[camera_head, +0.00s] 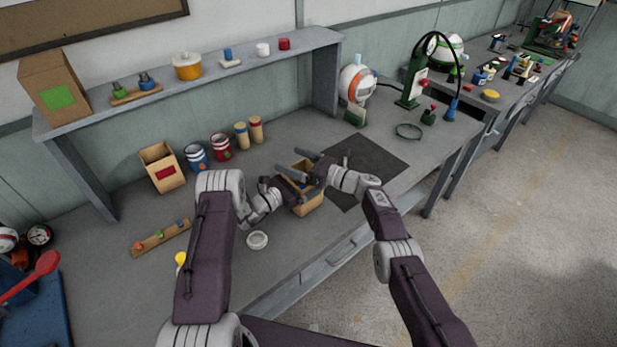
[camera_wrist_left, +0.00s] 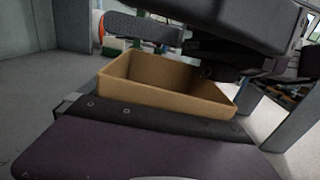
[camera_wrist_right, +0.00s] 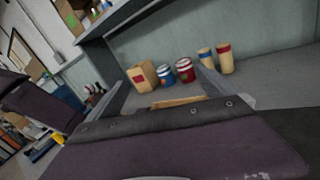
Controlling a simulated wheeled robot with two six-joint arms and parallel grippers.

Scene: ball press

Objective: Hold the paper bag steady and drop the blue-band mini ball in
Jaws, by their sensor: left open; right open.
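The open tan paper bag (camera_head: 307,205) stands upright near the bench's front edge, between my two arms. Its open top fills the middle of the left wrist view (camera_wrist_left: 165,88), and a sliver of its rim shows in the right wrist view (camera_wrist_right: 178,103). My left gripper (camera_head: 285,188) is open at the bag, with a finger to each side of it in the left wrist view. My right gripper (camera_head: 303,163) is open above the bag, with nothing visible between its fingers. I cannot make out the blue-band mini ball; the bag's floor is hidden.
A dark mat (camera_head: 368,165) lies right of the bag. A white ring (camera_head: 257,240) lies near the front edge. Behind stand a box with a red label (camera_head: 162,167), a blue can (camera_head: 196,157), a red can (camera_head: 221,147) and two tan cylinders. A shelf (camera_head: 215,80) runs above.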

